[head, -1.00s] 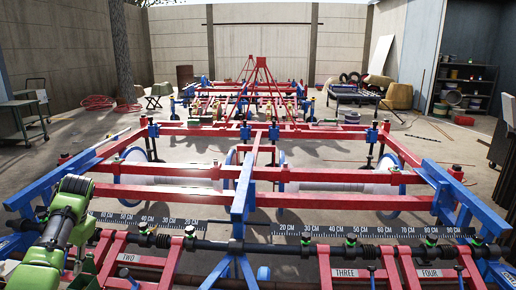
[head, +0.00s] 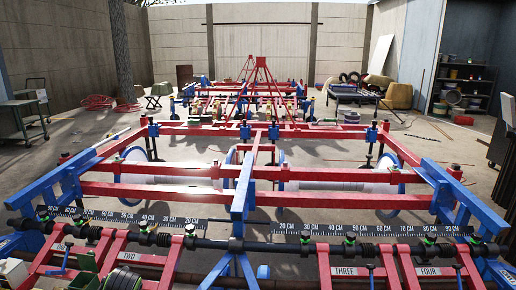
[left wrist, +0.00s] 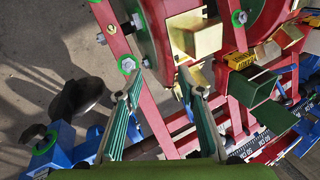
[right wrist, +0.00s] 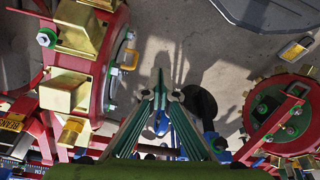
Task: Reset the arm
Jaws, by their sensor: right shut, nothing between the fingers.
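The planter (head: 330,200) is a red and blue frame filling the middle and front of the head view. Neither gripper shows in the head view. In the left wrist view my left gripper (left wrist: 161,82) is open and empty, its two green fingers apart. It points down past red discs with brass cups. In the right wrist view my right gripper (right wrist: 159,85) has its fingers together with nothing between them. It hangs over floor and shadow, between a red wheel with brass cups (right wrist: 108,60) and another red wheel (right wrist: 285,115).
A black bar with centimetre scales (head: 345,230) crosses the planter's front, with labelled red arms below. A green cart (head: 25,118) stands at the left. A second red and blue implement (head: 262,95) stands behind. Bare concrete shows at left and right.

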